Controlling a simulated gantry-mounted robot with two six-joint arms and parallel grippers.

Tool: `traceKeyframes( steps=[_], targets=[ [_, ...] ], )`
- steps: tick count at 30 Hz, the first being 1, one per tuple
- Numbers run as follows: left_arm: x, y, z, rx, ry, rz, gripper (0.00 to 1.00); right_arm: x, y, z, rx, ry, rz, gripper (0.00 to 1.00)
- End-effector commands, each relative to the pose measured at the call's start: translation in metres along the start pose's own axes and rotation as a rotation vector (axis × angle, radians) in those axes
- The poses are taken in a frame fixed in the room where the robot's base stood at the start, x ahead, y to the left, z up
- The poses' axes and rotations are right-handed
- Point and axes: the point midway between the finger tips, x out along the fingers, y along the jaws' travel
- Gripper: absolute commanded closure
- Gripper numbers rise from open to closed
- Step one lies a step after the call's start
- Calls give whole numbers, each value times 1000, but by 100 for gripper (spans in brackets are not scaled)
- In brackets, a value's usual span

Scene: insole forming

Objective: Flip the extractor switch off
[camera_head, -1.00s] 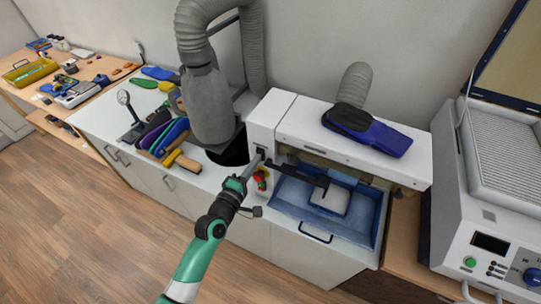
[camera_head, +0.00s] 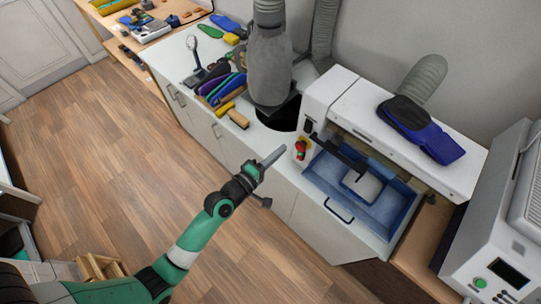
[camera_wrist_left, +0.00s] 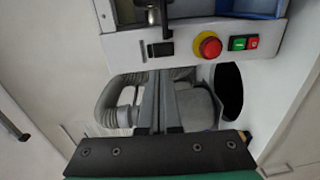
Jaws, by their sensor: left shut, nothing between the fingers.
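The white machine (camera_head: 352,105) has a small control panel on its left end. In the left wrist view the panel shows a black rocker switch (camera_wrist_left: 160,49), a red round stop button (camera_wrist_left: 209,46) and a green and red button pair (camera_wrist_left: 243,43). In the head view the black switch (camera_head: 308,126) sits above the red button (camera_head: 301,147). I cannot tell which way the rocker is tipped. My left gripper (camera_head: 281,151) is shut and empty, in front of the panel and apart from it. Its fingers (camera_wrist_left: 160,85) point towards the switch in the wrist view. My right gripper is not in view.
A blue tray (camera_head: 391,224) with a pale block lies under the machine. A grey extraction hose (camera_head: 269,65) hangs behind, left of the machine. Insoles and a wooden-handled brush (camera_head: 237,118) lie on the white counter.

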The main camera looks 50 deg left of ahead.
Motion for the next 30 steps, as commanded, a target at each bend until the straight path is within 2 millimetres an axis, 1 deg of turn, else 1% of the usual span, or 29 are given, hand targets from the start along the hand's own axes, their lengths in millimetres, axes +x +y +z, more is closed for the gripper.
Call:
traceKeyframes(
  steps=[1,3,6,9,26,28,29,30],
  targets=[
    [-10,0,0,0,1,-1,100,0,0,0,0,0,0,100],
    [-20,-1,0,0,1,0,100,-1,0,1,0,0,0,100],
    [-29,0,0,1,1,0,100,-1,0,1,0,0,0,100],
    [-32,0,0,1,1,0,100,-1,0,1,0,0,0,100],
    [-32,0,1,1,-2,1,100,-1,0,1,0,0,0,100],
    [-27,8,6,4,-15,17,100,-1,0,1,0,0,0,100],
    [-22,16,9,7,-21,33,100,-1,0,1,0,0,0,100],
    [-15,31,12,12,-32,62,100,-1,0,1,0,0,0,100]
  ],
)
